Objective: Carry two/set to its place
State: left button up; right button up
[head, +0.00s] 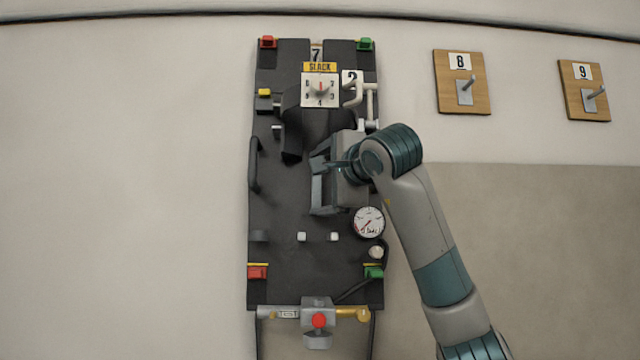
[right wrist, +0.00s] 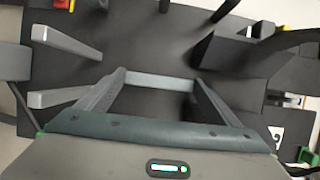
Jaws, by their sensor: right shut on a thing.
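The set (head: 285,210) is a long dark backplate, upright in the head view, with a "2" tag (head: 352,77) near its top right. A yellow "SLACK" label and a dial (head: 320,90) sit at its top, and a round gauge (head: 368,222) at its lower right. My right gripper (head: 318,185) is over the middle of the plate and shut on part of the set. In the right wrist view, a pale grey bar (right wrist: 160,82) spans between its fingers over the dark plate. The exact contact is hard to see. My left gripper is out of view.
Wooden peg boards marked 8 (head: 447,98) and 9 (head: 602,100) stand to the right, their pegs bare. A "7" label (head: 316,53) shows at the set's top. A grey fitting with a red knob (head: 318,320) is at its bottom. The pale surface to the left is clear.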

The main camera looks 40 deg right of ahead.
jog(key=shift+s+r, duration=0.1)
jog(key=shift+r, duration=0.1)
jog(key=o, duration=2)
jog(key=shift+a+f, duration=0.15)
jog(key=shift+f, duration=0.05)
jog(key=shift+s+a+b, duration=0.1)
jog(key=shift+s+b, duration=0.3)
jog(key=shift+s, duration=0.2)
pick_arm(q)
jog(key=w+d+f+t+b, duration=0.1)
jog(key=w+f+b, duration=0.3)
jog(key=b, duration=0.1)
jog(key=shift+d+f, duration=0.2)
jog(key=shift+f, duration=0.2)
pick_arm(e)
jog(key=v, duration=1.6)
jog(key=shift+s+r, duration=0.25)
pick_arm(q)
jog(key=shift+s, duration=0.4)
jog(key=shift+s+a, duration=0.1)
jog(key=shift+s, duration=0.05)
pick_arm(e)
jog(key=shift+f, duration=0.1)
